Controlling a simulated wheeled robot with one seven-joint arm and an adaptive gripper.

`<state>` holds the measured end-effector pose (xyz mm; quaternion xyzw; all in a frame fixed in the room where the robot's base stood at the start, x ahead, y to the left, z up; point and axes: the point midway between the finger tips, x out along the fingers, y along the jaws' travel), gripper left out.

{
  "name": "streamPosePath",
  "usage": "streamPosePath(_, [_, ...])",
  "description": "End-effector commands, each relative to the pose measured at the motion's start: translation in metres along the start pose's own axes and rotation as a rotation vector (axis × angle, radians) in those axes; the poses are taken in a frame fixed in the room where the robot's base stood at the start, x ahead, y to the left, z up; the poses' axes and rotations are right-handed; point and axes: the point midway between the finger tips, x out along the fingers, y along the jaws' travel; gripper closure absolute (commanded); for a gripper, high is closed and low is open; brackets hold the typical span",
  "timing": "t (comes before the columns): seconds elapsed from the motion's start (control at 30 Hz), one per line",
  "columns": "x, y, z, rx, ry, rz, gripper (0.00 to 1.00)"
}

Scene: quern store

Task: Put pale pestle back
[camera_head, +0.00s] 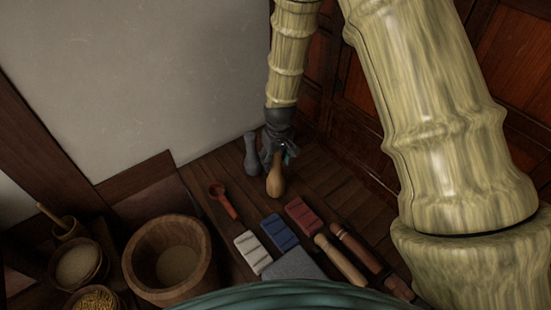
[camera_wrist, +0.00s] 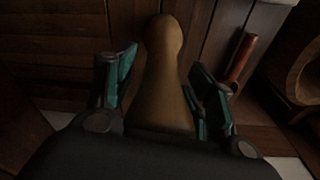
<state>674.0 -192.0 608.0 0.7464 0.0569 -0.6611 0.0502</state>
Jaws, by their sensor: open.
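A tan wooden pestle (camera_head: 275,182), the palest pestle-shaped thing by my gripper, is on the dark plank surface near the wall. My gripper (camera_head: 281,151) is at its far end, jaws apart. In the wrist view the pestle (camera_wrist: 162,85) lies between the two green-padded fingers, its rounded end reaching past the fingertips. A gap shows on the left side; contact on the right is unclear. A grey pestle-shaped piece (camera_head: 251,153) stands just left of it.
A red spoon (camera_head: 223,200), white (camera_head: 253,251), blue (camera_head: 279,232) and red (camera_head: 304,216) blocks, and a pale wooden stick (camera_head: 340,261) beside a darker one (camera_head: 355,247) lie nearer. A large wooden tub (camera_head: 137,262) and small bowls stand at left. Wall and panelling close off the back.

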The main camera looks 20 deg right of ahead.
Motion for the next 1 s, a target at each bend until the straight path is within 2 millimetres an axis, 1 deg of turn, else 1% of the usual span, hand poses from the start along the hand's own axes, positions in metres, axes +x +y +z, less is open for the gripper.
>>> streamPosePath(0.17, [-0.003,0.0,-0.001,0.0,0.001,0.0,0.46])
streamPosePath(0.27, [-0.013,0.0,-0.001,0.0,0.002,0.0,0.46])
streamPosePath(0.37, [-0.027,0.0,-0.001,-0.001,0.001,0.0,0.46])
streamPosePath(0.73, [-0.089,0.0,-0.001,0.0,0.002,0.0,0.46])
streamPosePath(0.9, [-0.109,0.0,-0.001,0.001,0.001,0.0,0.46])
streamPosePath(1.0, [-0.117,0.0,0.0,0.0,0.001,0.0,0.46])
